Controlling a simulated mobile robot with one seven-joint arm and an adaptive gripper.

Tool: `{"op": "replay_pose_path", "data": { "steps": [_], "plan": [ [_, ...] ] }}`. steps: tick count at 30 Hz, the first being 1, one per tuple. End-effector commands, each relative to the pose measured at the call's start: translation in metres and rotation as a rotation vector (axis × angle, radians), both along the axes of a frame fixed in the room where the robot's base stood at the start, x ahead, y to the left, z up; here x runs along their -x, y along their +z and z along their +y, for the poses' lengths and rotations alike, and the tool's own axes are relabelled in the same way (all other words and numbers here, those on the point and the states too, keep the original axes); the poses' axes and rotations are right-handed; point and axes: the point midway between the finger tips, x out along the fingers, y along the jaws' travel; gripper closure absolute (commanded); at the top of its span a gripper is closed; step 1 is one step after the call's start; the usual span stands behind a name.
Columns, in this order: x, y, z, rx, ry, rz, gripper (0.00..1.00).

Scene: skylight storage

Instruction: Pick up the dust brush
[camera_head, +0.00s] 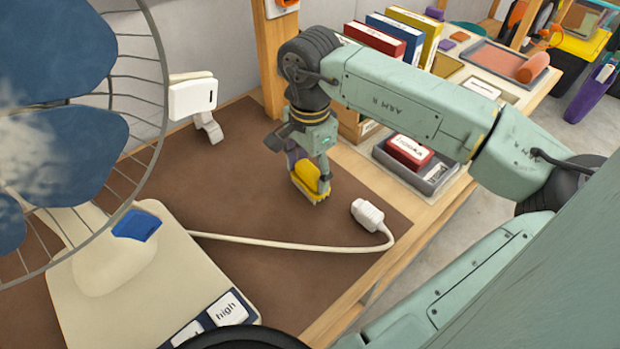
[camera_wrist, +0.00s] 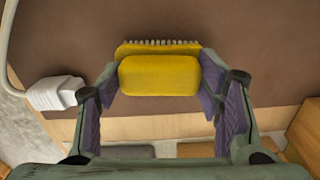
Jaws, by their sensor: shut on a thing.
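The dust brush (camera_head: 307,178) is yellow and sits in my gripper (camera_head: 308,165) over the brown mat. In the wrist view the dust brush (camera_wrist: 159,76) shows its yellow block with a row of pale bristles along the far edge. My gripper (camera_wrist: 159,80) has its purple-padded fingers on the left and right ends of the brush. It is shut on the brush. In the head view one finger partly hides the brush. I cannot tell whether the bristles touch the mat.
A white plug (camera_head: 368,214) on a cable (camera_head: 290,244) lies just right of the brush. A large fan (camera_head: 50,130) with a cream base (camera_head: 150,290) fills the left. A grey tray (camera_head: 440,178) and upright binders (camera_head: 376,40) stand behind. The brown mat (camera_head: 240,190) is clear left of the brush.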

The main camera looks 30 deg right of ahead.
Motion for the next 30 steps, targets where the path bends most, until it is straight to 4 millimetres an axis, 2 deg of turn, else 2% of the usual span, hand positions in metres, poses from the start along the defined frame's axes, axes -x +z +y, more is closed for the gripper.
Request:
{"op": "replay_pose_path", "data": {
  "steps": [6, 16, 20, 24, 30],
  "plan": [
    [0.000, 0.000, 0.000, 0.000, 0.000, 0.000, 0.70],
    [0.000, 0.003, 0.000, 0.001, 0.000, 0.000, 0.70],
    [0.000, 0.013, -0.001, 0.003, -0.001, -0.001, 0.70],
    [-0.001, 0.032, 0.000, 0.003, -0.001, -0.003, 0.70],
    [0.036, 0.035, 0.021, 0.002, 0.000, -0.002, 0.70]
  ]
}}
